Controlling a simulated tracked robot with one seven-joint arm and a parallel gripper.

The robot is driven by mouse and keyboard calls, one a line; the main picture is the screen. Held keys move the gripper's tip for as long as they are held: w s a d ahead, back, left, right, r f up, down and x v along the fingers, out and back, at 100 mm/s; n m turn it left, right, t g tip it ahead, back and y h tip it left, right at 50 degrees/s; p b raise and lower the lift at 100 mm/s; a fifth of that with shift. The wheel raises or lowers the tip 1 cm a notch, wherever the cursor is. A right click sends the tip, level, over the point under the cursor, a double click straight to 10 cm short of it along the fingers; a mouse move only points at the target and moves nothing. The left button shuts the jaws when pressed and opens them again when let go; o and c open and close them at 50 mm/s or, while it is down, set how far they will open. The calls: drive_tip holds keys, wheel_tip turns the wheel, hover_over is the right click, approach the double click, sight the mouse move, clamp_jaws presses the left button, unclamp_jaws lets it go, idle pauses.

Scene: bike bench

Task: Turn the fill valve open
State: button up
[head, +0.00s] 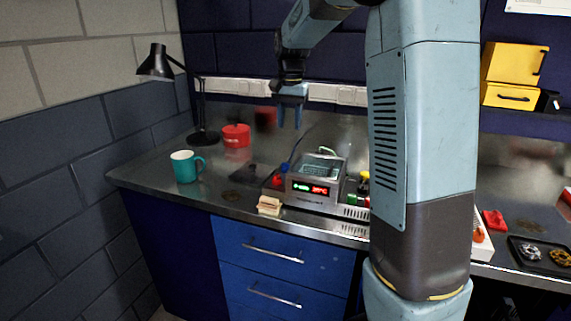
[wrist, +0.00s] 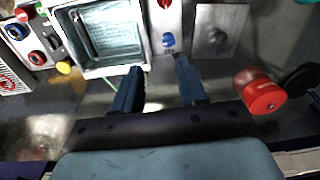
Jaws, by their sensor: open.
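A benchtop unit (head: 313,188) with a water-filled tank and a red lit display stands on the steel bench. A blue knob (head: 285,167) sits at its left side, with a red one (head: 277,180) just in front. In the wrist view the blue knob (wrist: 168,40) lies on a pale strip beside the tank (wrist: 108,38), just beyond the fingertips. I cannot tell for sure which knob is the fill valve. My gripper (head: 290,126) is open and empty, above and behind the unit, fingers pointing down. In the wrist view its fingers (wrist: 159,66) are apart, touching nothing.
A red pot (head: 236,135), black lamp (head: 201,100) and teal mug (head: 184,166) stand left of the unit. A sponge-like block (head: 269,205) lies at the front edge. More coloured knobs (wrist: 50,42) sit across the tank.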

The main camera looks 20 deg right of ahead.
sight(286, 167)
drive_tip(key=shift+m+g, duration=0.3)
drive_tip(key=w+f, duration=0.1)
drive_tip(key=f, duration=0.4)
drive_tip(key=w+f, duration=0.1)
drive_tip(key=f, duration=0.4)
drive_tip(key=w+f, duration=0.1)
drive_tip(key=f, duration=0.5)
drive_tip(key=shift+w+f, duration=0.1)
drive_tip(key=shift+w, duration=0.2)
